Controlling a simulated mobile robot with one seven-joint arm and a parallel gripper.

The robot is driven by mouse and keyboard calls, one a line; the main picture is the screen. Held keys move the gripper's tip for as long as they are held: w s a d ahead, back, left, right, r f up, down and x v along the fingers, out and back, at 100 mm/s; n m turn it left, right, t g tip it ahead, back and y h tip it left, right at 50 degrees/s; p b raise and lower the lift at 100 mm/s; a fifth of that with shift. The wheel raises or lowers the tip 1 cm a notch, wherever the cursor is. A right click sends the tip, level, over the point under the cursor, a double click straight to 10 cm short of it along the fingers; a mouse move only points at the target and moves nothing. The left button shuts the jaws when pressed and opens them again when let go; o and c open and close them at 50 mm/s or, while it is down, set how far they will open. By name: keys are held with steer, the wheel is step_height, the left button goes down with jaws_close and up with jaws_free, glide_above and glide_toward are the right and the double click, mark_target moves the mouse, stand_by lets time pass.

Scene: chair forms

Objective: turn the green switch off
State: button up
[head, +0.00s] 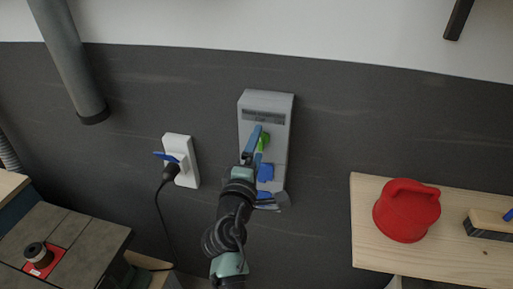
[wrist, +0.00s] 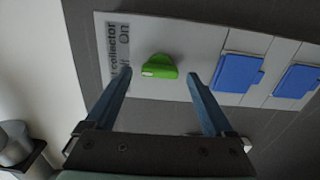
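The green switch (head: 265,137) is on a grey box (head: 280,108) fixed to the dark wall. In the wrist view the green switch (wrist: 159,67) is a small knob with a pale mark on its left end, near a label reading "collector" and "On"; the rest of the label is partly hidden. My gripper (head: 256,142) is in front of the box and partly hides it in the head view. In the wrist view my gripper (wrist: 159,73) is open, with one finger on each side of the switch. A gap shows between each finger and the switch.
Blue covers (wrist: 239,73) sit on the same box beside the switch. Left of it is a white socket (head: 181,149) with a black plug and cable. A red lidded object (head: 407,211) stands on a wooden bench (head: 373,240) at right. A grey pipe (head: 72,60) hangs at upper left.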

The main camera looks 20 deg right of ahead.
steer(key=b+v, duration=0.3)
steer(key=v, duration=1)
stand_by(0.4)
steer(key=w+a+r+m+t+y, duration=0.1)
steer(key=a+r+m+t, duration=0.15)
steer(key=r, duration=0.75)
steer(key=a+r+m+t+y, duration=0.2)
steer(key=r+m+t, duration=0.15)
steer(key=r, duration=0.55)
steer(key=s+a+r+m+t+y, duration=0.2)
steer(key=s+r, duration=0.3)
steer(key=r, duration=0.5)
steer(key=s+a+r+m+t+y, duration=0.3)
steer(key=s+a+r+t+y, duration=0.1)
steer(key=r, duration=0.6)
steer(key=shift+s+r+y, duration=0.3)
steer(key=shift+s+y, duration=0.2)
steer(key=shift+s, duration=0.6)
